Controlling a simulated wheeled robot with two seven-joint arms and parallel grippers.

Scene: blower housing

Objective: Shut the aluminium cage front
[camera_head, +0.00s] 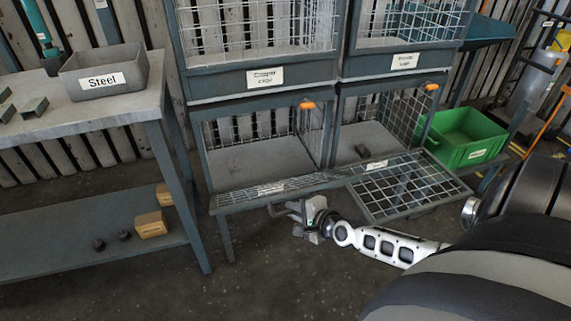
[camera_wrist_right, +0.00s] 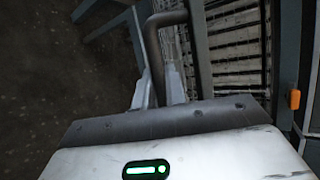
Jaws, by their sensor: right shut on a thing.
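Two lower cages stand side by side with their mesh fronts folded down; their labels are too small to read, so I cannot tell which is aluminium. The left mesh front (camera_head: 265,189) shows as a thin, nearly edge-on strip under its cage opening (camera_head: 255,160). The right mesh front (camera_head: 405,187) sticks out toward me, broad and open. My right gripper (camera_head: 302,213) is just below and before the left front, shut on its dark bent handle (camera_head: 280,208). The wrist view shows the fingers (camera_wrist_right: 160,88) around that handle (camera_wrist_right: 163,22), with mesh behind. My left gripper is not in view.
A bench (camera_head: 75,118) with a grey "Steel" bin (camera_head: 103,72) stands left. A green crate (camera_head: 466,137) is at the right. Orange latches (camera_head: 306,105) sit at the lower cages' upper corners. Floor before the cages is clear.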

